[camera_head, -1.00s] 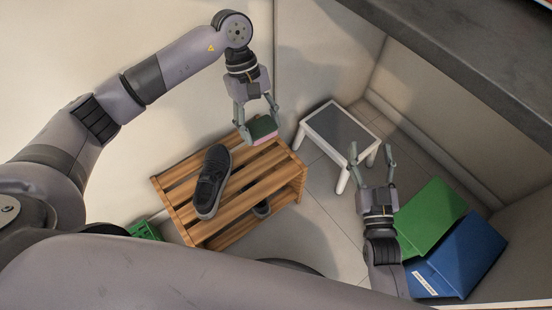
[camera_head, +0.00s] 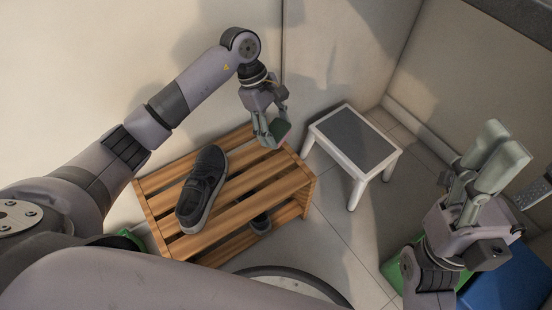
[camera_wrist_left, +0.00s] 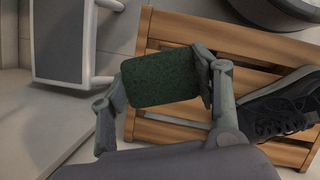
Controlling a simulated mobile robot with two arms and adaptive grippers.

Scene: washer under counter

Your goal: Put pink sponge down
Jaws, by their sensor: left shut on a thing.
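My left gripper (camera_head: 272,138) is shut on the sponge (camera_head: 281,130). It holds the sponge over the right part of the slatted wooden rack (camera_head: 240,212). The sponge's dark green face shows in the left wrist view (camera_wrist_left: 163,80), between the two fingers; its pink side is hidden now. I cannot tell whether the sponge touches the slats. My right gripper (camera_head: 505,145) is at the right, with its fingers pointing up. They overlap in this view, so their gap is unclear.
A dark shoe (camera_head: 203,188) lies on the rack's top, left of the sponge. A white stool with a grey top (camera_head: 350,138) stands right of the rack. A blue box (camera_head: 500,282) is below my right gripper.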

